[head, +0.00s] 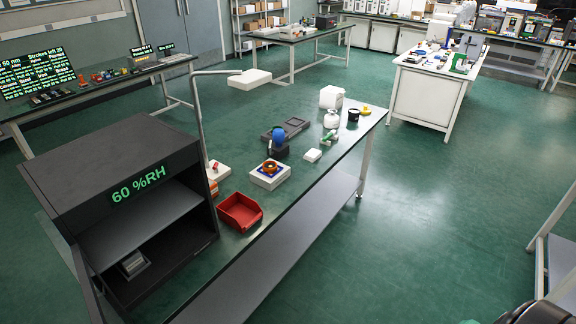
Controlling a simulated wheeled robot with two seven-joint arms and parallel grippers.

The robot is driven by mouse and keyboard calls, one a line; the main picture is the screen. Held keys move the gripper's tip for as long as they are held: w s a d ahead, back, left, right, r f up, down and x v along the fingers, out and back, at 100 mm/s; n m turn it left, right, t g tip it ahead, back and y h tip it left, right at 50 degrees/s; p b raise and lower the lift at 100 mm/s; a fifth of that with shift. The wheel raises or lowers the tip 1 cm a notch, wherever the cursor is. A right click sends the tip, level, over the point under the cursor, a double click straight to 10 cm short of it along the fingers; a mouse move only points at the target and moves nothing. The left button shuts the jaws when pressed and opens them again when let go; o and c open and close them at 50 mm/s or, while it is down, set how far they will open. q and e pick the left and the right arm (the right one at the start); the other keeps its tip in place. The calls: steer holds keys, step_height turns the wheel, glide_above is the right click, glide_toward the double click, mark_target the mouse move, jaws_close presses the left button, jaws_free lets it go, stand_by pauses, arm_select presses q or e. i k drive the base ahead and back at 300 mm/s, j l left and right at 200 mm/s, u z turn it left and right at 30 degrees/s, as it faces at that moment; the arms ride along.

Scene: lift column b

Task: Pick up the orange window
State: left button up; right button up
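A small orange ring-shaped piece (270,166), which may be the orange window, sits on top of a white block with a blue upper face (265,182). The block stands on the long bench, behind a red open bin (239,212). Another orange item (212,187) is partly hidden by the dark cabinet's edge; I cannot tell what it is. Neither gripper shows clearly. A dark rounded part, probably my own arm, is at the bottom right corner, far from the bench items.
A dark cabinet reading "60 %RH" (140,185) stands at the bench's left end. A blue ball on a dark stand (278,140), a dark tray (287,128), a white bottle (331,119) and a white jug (332,97) stand behind. The floor right of the bench is clear.

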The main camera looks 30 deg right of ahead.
mark_target(270, 167)
steer(key=i+l+u, duration=0.15)
steer(key=l, duration=0.45)
steer(key=i+l+u, duration=0.15)
steer(key=l, duration=0.45)
steer(key=i+l+u, duration=0.1)
steer(key=l, duration=0.5)
steer(key=i+l+u, duration=0.15)
steer(key=l, duration=0.45)
steer(key=k, duration=0.05)
